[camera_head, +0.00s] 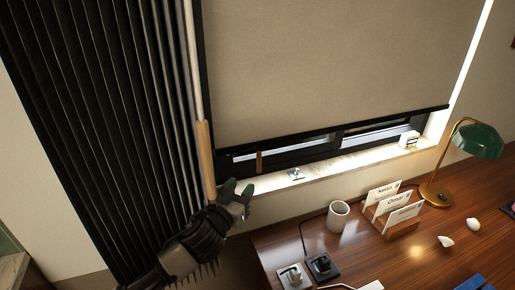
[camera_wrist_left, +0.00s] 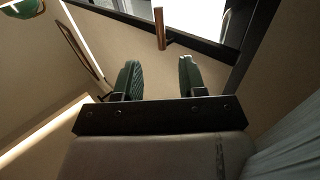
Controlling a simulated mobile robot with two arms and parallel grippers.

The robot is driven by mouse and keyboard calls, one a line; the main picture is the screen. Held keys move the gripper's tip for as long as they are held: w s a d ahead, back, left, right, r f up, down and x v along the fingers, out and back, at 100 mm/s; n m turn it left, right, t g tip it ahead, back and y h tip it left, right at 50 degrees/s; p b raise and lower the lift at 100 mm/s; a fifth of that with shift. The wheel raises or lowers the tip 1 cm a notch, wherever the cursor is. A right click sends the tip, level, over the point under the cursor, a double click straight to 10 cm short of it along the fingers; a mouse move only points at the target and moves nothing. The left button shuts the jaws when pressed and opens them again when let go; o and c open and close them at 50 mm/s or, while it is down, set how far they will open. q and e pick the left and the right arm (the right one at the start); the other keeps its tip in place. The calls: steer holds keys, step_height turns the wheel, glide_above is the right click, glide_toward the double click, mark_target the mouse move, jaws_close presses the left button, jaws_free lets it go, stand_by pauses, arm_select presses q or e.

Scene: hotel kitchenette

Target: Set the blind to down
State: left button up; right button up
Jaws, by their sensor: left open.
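The beige roller blind (camera_head: 330,65) hangs most of the way down the window. Its black bottom bar (camera_head: 340,128) sits above the sill, and a strip of window shows below. A small brown pull tab (camera_head: 259,161) hangs at the bar's left part; it also shows in the left wrist view (camera_wrist_left: 160,28), just beyond the fingertips. My left gripper (camera_head: 242,192) is open, below and left of the tab in the head view. In the left wrist view its two green fingers (camera_wrist_left: 158,75) are apart with nothing between them. My right gripper is not in view.
A dark pleated curtain (camera_head: 95,120) and a wand with a wooden handle (camera_head: 205,160) hang at left, close to my left arm. The sill (camera_head: 330,165) holds small items. The desk below has a mug (camera_head: 338,216), a card holder (camera_head: 403,226) and a green lamp (camera_head: 478,141).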

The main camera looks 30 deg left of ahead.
mark_target(258, 165)
arm_select(q)
steer(key=w, duration=0.3)
steer(key=w+p, duration=0.1)
steer(key=w, duration=0.3)
steer(key=w+p, duration=0.1)
steer(key=w, duration=0.2)
steer(key=shift+w+a, duration=0.3)
steer(key=shift+w, duration=0.05)
jaws_close()
